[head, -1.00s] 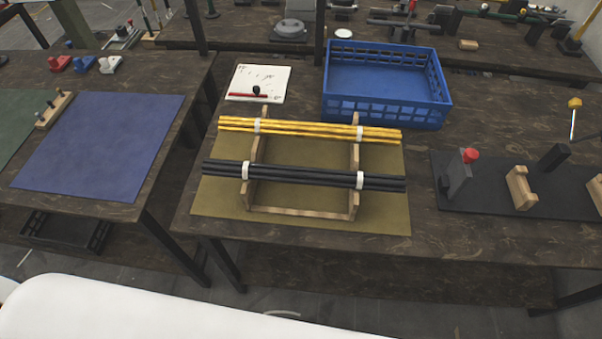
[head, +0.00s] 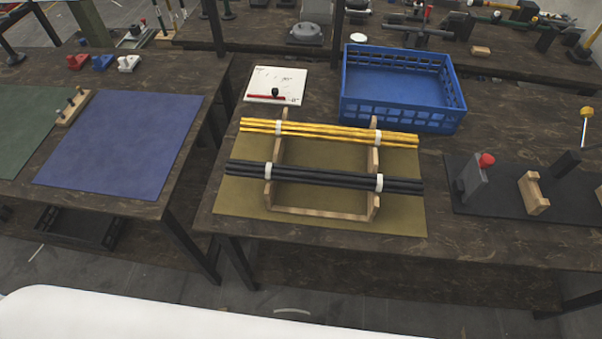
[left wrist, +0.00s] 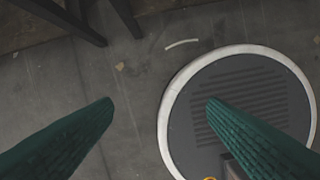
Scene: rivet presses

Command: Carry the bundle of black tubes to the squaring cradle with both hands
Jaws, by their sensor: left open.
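The bundle of black tubes (head: 325,178) lies across a wooden rack (head: 320,213) on the olive mat, with a white band near each end. A bundle of yellow tubes (head: 328,134) lies behind it on the same rack. On a dark base (head: 493,198) at the right stand a grey upright plate (head: 472,179) with a red knob and a notched wooden block (head: 534,193); this looks like the squaring cradle, cut off by the picture edge. My left gripper (left wrist: 160,102) is open and empty above the floor in the left wrist view, away from the tubes. My right gripper is not in view.
A blue crate (head: 400,117) and a white sheet (head: 276,86) with a red pen lie behind the rack. A left table carries a blue mat (head: 120,143), with a gap between the tables. Bare tabletop separates the olive mat from the dark base.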

